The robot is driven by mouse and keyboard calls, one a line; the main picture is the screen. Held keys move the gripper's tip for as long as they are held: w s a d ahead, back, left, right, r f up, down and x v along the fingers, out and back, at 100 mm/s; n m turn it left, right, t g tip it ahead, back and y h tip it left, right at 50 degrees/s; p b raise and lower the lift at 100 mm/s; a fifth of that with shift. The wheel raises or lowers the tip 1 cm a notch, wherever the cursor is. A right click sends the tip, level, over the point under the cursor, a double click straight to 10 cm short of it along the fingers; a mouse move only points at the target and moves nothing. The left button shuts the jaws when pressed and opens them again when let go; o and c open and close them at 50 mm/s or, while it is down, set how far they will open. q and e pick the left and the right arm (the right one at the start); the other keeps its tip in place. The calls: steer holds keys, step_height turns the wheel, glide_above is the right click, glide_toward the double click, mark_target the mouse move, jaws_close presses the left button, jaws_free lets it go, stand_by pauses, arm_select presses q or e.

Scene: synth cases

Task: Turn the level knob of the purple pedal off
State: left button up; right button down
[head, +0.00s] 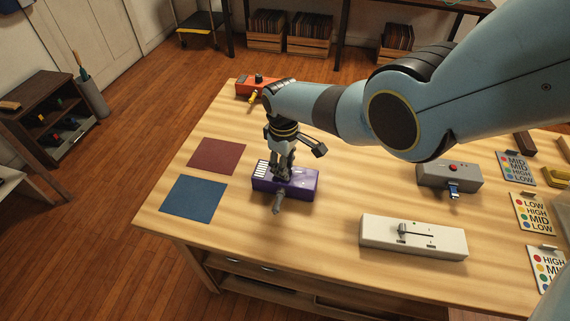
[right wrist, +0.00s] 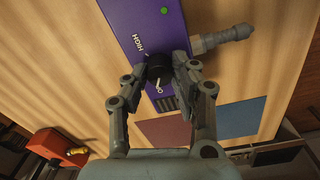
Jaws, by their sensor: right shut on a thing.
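The purple pedal (head: 305,184) lies on the wooden table, with a grey plug (head: 278,203) at its near side. In the right wrist view the purple pedal (right wrist: 132,14) shows a green dot, a HIGH label and a partly covered label starting with O. Its black knob (right wrist: 158,70) sits between my right fingertips; a white mark shows close to the O label. My right gripper (head: 281,176) comes down from above and is shut on the knob, which it hides in the head view. My left gripper is in no view.
An orange pedal (head: 246,87) stands at the far edge. A grey pedal (head: 447,174) and a white slider box (head: 413,238) lie to the right, by several label cards (head: 535,213). Red (head: 217,155) and blue (head: 193,198) mats lie left.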

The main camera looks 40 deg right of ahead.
steer(key=c, duration=1.1)
jaws_free()
steer(key=shift+o, duration=0.2)
step_height(320, 180, up, 12)
steer(key=shift+a, duration=0.2)
steer(key=shift+s, duration=0.1)
